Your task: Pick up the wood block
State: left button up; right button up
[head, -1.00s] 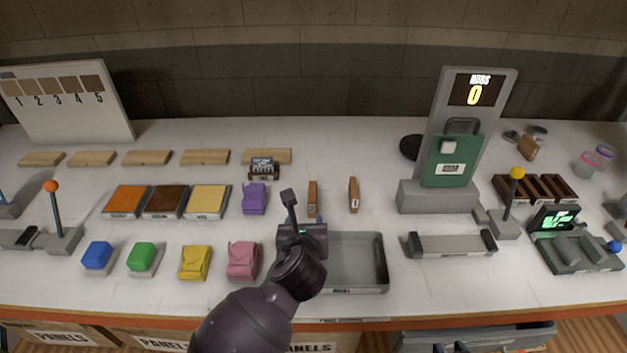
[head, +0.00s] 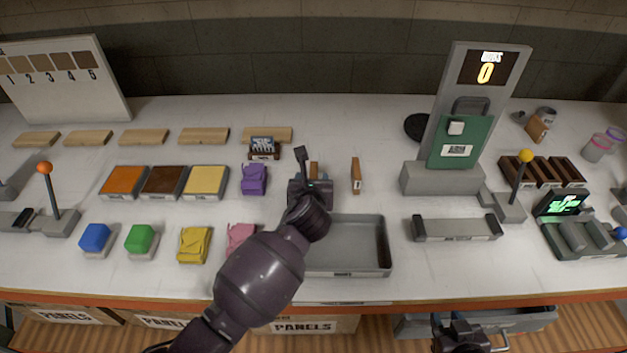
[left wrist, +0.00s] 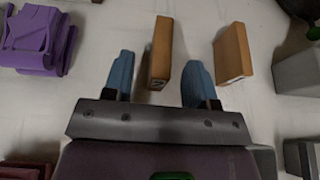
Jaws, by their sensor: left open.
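Two narrow brown wood blocks stand on the white table. The left wood block (head: 314,168) is partly hidden behind my left gripper (head: 308,180) in the head view. The right wood block (head: 356,176) stands clear beside it. In the left wrist view my left gripper (left wrist: 158,78) is open with blue fingertips. The left wood block (left wrist: 161,53) lies ahead, in line with the gap between the fingers. The right wood block (left wrist: 232,52) is outside the right finger. My right gripper (head: 465,333) is low at the bottom edge, its jaws unclear.
A grey tray (head: 385,250) lies in front of the blocks. A purple folded item (head: 254,180) is left of my left gripper. Several pale planks (head: 204,135) lie at the back. A grey stand with a green panel (head: 465,143) is to the right.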

aim_at(313, 176)
pick_arm(q)
jog(key=shift+x, duration=1.8)
jog(key=shift+d+f, duration=0.15)
grip_shut()
